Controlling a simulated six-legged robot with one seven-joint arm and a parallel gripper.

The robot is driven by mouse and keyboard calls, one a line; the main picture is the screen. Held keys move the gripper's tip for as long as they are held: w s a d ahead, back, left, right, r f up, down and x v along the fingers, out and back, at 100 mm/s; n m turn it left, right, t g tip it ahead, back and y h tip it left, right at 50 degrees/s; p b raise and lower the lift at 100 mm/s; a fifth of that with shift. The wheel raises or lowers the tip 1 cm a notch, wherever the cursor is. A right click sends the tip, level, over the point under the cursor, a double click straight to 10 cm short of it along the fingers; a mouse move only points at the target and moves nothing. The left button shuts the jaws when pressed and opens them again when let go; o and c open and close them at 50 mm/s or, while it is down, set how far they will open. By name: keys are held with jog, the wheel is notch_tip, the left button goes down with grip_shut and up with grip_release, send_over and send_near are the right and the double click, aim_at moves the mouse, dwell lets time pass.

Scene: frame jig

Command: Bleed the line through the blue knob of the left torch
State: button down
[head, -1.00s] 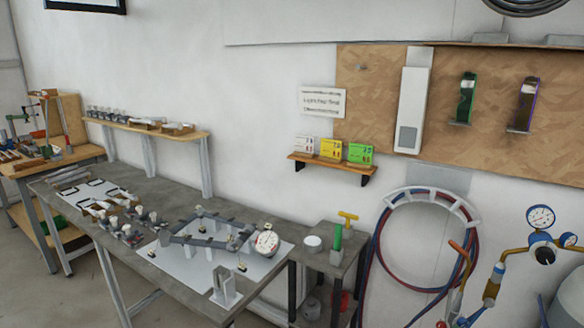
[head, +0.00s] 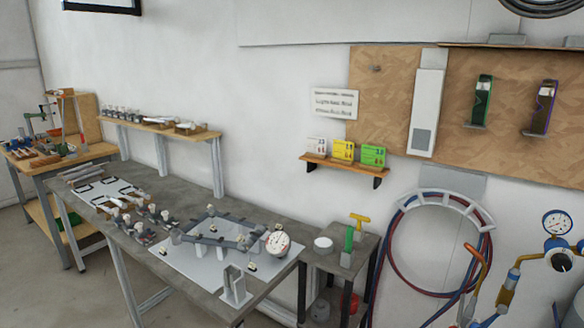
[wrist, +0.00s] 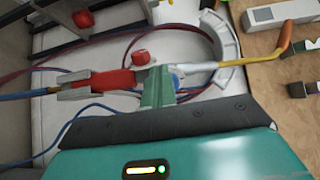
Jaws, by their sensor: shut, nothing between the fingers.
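In the wrist view a torch lies across the picture, with a red handle (wrist: 105,80), a brass neck (wrist: 215,64) and an orange end at upper right. A red knob (wrist: 140,57) sits on its upper side. A little of a blue knob (wrist: 177,81) shows at the right edge of my green fingers; most of it is hidden. My gripper (wrist: 157,76) is shut and empty, its fingers over the torch body beside the blue knob. I cannot tell whether they touch it. In the head view the orange-ended torch (head: 475,256) stands at lower right; my gripper is not visible there.
Blue and red hoses hang on a pale hose rack (head: 440,197) close behind the torch. A regulator gauge (head: 557,222) stands to the right. A small side stand (head: 345,259) and the long workbench (head: 200,288) are to the left.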

jog(key=shift+d+r, duration=0.15)
jog(key=shift+r, duration=0.5)
jog(key=shift+d+r, duration=0.2)
dwell(0.3)
jog(key=shift+a, duration=0.1)
jog(key=s, duration=0.6)
jog(key=shift+r, duration=0.25)
dwell(0.4)
